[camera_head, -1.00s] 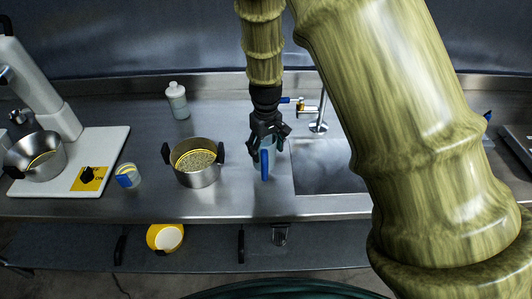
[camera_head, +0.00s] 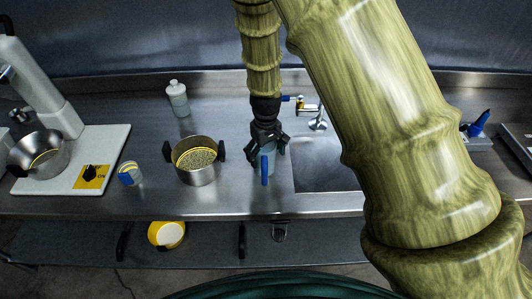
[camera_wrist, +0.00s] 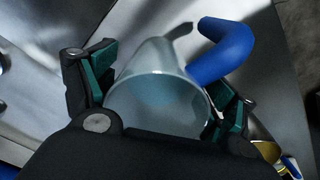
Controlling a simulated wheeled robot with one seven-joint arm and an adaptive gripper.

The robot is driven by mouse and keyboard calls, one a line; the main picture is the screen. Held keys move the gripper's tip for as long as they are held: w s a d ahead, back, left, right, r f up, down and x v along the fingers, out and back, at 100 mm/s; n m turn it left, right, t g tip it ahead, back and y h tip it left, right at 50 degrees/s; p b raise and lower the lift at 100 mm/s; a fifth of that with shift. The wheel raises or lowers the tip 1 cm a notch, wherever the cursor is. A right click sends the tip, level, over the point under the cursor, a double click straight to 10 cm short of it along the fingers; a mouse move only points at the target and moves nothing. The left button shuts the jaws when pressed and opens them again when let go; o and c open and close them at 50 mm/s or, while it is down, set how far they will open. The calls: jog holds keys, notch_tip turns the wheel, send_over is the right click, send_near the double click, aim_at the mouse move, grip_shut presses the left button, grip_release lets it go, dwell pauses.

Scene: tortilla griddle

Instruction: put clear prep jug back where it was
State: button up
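The clear prep jug (camera_head: 268,162) is upright, see-through, with a blue handle (camera_head: 264,170) facing the front of the counter. It is left of the sink. My gripper (camera_head: 268,143) points down from above with its fingers on either side of the jug's upper part. In the wrist view the jug (camera_wrist: 158,98) sits between the green finger pads, which appear to be against its sides, and its blue handle sticks out to the upper right. I cannot tell whether the jug's base touches the counter.
A pot with yellowish contents (camera_head: 197,175) stands left of the jug. A small blue-marked cup (camera_head: 130,174), a white bottle (camera_head: 177,98) and a white mixer with a bowl (camera_head: 38,155) are further left. The sink (camera_head: 322,165) and faucet (camera_head: 318,122) are right. The counter in front is clear.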

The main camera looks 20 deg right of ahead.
jog(key=shift+r, duration=0.2)
notch_tip(320, 180, up, 12)
jog(key=b, duration=0.4)
dwell(0.6)
